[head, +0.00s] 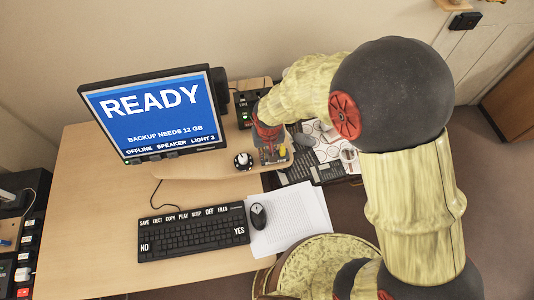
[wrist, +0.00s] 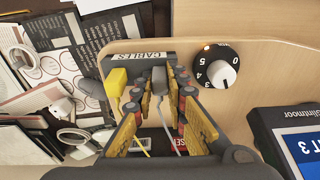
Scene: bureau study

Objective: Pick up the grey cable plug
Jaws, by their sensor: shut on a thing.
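The grey cable plug (wrist: 158,77) sits at the black holder labelled CABLES (wrist: 118,65) in the wrist view, its grey cable hanging toward the camera. My gripper (wrist: 160,88) is shut on the grey plug, one finger on each side of it. I cannot tell whether the plug has left the holder. A yellow plug (wrist: 116,80) with a yellow cable sits just left of the gripper. In the head view my gripper (head: 267,136) is at the desk's right part, and the grey plug cannot be made out there.
A round dial (wrist: 222,70) stands right of the holder. A monitor (head: 155,112) stands to the left, with a keyboard (head: 192,233), mouse (head: 258,216) and papers (head: 297,218) in front. An open drawer area with clutter lies right of the holder. The left desktop (head: 90,210) is clear.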

